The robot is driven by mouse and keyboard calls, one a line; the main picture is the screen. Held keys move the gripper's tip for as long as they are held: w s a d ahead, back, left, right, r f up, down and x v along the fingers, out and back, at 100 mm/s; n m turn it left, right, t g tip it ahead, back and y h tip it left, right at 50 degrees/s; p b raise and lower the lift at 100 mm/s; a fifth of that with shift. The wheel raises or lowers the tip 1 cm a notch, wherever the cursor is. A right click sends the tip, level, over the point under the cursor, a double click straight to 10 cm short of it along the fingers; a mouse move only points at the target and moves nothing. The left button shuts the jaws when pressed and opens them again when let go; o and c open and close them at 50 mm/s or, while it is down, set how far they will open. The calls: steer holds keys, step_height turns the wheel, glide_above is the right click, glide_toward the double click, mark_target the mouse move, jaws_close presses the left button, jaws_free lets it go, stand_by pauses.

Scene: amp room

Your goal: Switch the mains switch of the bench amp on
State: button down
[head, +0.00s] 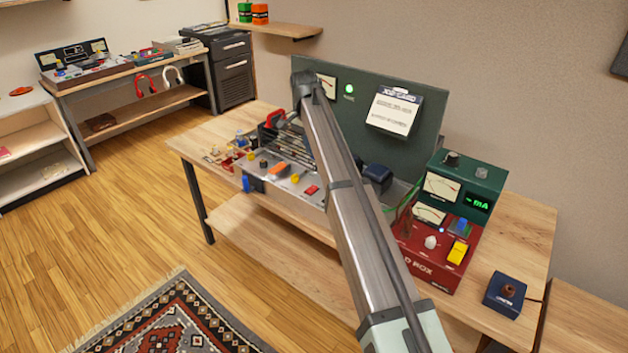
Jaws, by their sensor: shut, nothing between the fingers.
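The bench amp appears to be the unit with a silver control panel (262,178) and a tall dark green back panel (425,150) on the wooden bench. Its front carries several coloured knobs, an orange control (279,169) and a small red control (311,190). I cannot tell which is the mains switch or how it is set. A green lamp (349,89) glows on the back panel. My arm crosses in front of the amp, its far joint near the panel's upper left. My gripper is not visible; the arm hides the middle of the amp.
Right of my arm stand a red box (445,268) with a yellow switch, a green meter box (470,182) and a small blue box (503,294). A card (395,112) hangs on the back panel. Small parts lie at the bench's left. A patterned rug (180,318) covers the floor.

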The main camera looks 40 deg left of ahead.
mark_target(314, 187)
steer(key=shift+f, duration=0.1)
steer(key=f, duration=0.4)
steer(key=w+f, duration=0.1)
steer(key=f, duration=0.8)
steer(key=shift+w+f, duration=0.3)
steer(key=shift+f, duration=0.1)
steer(key=shift+w+f, duration=0.1)
steer(key=shift+f, duration=0.15)
steer(key=shift+s, duration=0.2)
steer(key=shift+s+r, duration=0.25)
steer(key=shift+s, duration=0.35)
step_height(314, 187, up, 14)
steer(key=s, duration=0.1)
steer(key=shift+s, duration=0.35)
